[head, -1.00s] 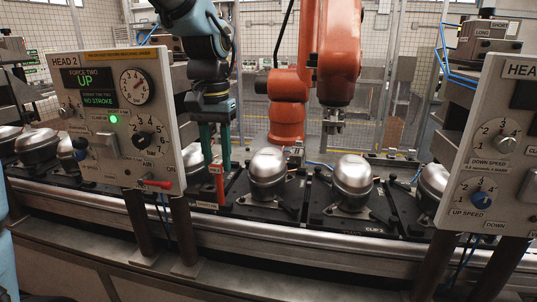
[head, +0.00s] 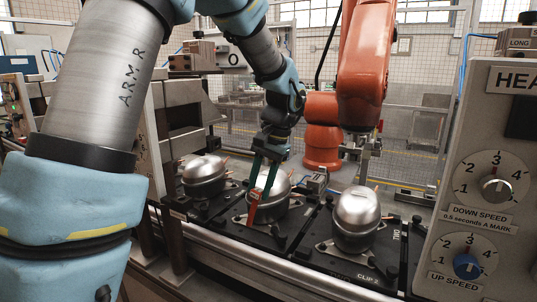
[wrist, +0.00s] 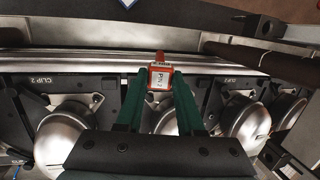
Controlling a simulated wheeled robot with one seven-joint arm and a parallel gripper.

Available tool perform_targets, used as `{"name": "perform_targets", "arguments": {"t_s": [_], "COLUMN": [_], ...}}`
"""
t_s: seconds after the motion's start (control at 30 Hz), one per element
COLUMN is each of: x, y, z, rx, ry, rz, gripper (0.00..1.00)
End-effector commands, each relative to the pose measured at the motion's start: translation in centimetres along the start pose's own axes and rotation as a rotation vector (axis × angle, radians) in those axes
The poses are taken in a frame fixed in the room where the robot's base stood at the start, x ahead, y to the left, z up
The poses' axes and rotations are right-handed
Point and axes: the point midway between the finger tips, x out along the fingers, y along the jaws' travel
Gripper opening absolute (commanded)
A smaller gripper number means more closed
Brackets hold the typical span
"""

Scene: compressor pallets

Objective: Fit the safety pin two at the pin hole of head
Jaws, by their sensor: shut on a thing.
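My gripper (head: 261,188), with green fingers, is shut on safety pin two (head: 253,210), a red piece hanging below the fingertips in front of the middle compressor. In the wrist view the pin (wrist: 160,77) sits between the fingertips, its white label reading PIN 2 and its red end pointing away from my gripper. The head's lettered panel at the left is hidden behind my arm. I cannot make out the pin hole in either view.
Domed silver compressors (head: 357,213) stand on black pallets (head: 398,243) along the metal-edged line. A control panel (head: 488,180) with two speed dials stands close at right. An orange robot arm (head: 365,70) hangs over the line behind. A dark bar (wrist: 265,55) crosses the wrist view's upper right.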

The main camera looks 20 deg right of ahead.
Motion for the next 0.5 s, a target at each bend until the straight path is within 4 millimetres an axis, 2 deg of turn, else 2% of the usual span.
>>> {"name": "perform_targets", "arguments": {"t_s": [0.03, 0.2, 0.37, 0.5], "x": [1.9, 6.0, 7.9, 7.5], "y": [-0.9, -5.3, -9.1, -11.8], "z": [-1.5, -5.0, -8.2, -11.5], "rx": [0.022, 0.078, 0.143, 0.212], "ry": [-0.041, -0.165, -0.261, -0.308], "rz": [-0.074, -0.354, -0.641, -0.909], "gripper": [0.00, 0.00, 0.00, 0.00]}}
